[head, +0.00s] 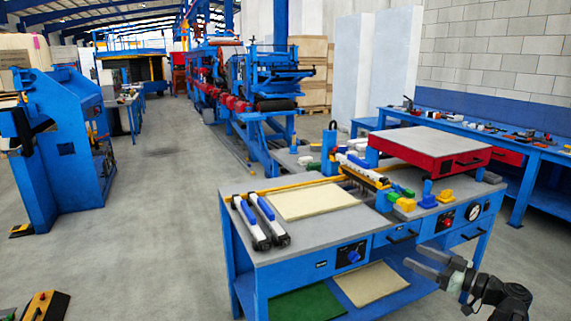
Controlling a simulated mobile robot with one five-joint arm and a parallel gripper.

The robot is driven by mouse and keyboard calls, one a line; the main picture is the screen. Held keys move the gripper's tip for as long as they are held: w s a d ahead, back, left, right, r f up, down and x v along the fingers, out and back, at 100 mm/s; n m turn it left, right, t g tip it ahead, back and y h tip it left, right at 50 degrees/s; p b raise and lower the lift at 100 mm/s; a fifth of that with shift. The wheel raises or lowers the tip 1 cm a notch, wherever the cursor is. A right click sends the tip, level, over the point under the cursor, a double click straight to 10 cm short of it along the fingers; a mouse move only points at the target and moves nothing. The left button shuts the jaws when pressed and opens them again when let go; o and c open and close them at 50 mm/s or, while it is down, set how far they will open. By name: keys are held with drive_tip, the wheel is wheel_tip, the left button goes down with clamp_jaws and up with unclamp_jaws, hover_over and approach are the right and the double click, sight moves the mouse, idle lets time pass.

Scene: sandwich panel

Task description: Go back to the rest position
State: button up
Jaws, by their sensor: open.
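My gripper (425,268) is at the lower right of the head view, in front of the blue workbench (340,255). Its two fingers point left and are apart, with nothing between them. It overlaps the bench's front in the picture; I cannot tell the exact gap. My arm comes in from the bottom right corner, and part of it is cut off by the frame edge.
The bench holds a cream panel (310,200), two white-and-blue tools (258,221), several coloured blocks (427,200) and a red-sided raised plate (430,147). A blue machine (70,145) stands left. The floor (160,220) between is clear. Another bench (530,143) runs along the right wall.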

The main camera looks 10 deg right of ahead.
drive_tip(key=w+a+f+n+g+y, duration=0.1)
drive_tip(key=w+a+f+n+g, duration=0.2)
drive_tip(key=a, duration=0.8)
drive_tip(key=w+a+f+g, duration=0.1)
drive_tip(key=a+f+g, duration=0.3)
drive_tip(key=a, duration=0.7)
drive_tip(key=w+a+f+n+g+y, duration=0.1)
drive_tip(key=w+a+f+n+g, duration=0.2)
drive_tip(key=a, duration=0.8)
drive_tip(key=s+a+f+m+g+h, duration=0.4)
drive_tip(key=s+a+f+h, duration=0.25)
drive_tip(key=a+f, duration=0.35)
drive_tip(key=s+d+f+m+g+h, duration=0.1)
drive_tip(key=s+d+f+m+h, duration=0.2)
drive_tip(key=d+m+h, duration=0.5)
wheel_tip(320, 180, up, 16)
drive_tip(key=d+y+p, duration=0.2)
drive_tip(key=y+p, duration=0.1)
drive_tip(key=p, duration=1.3)
drive_tip(key=shift+w, duration=0.2)
drive_tip(key=shift+f, duration=0.1)
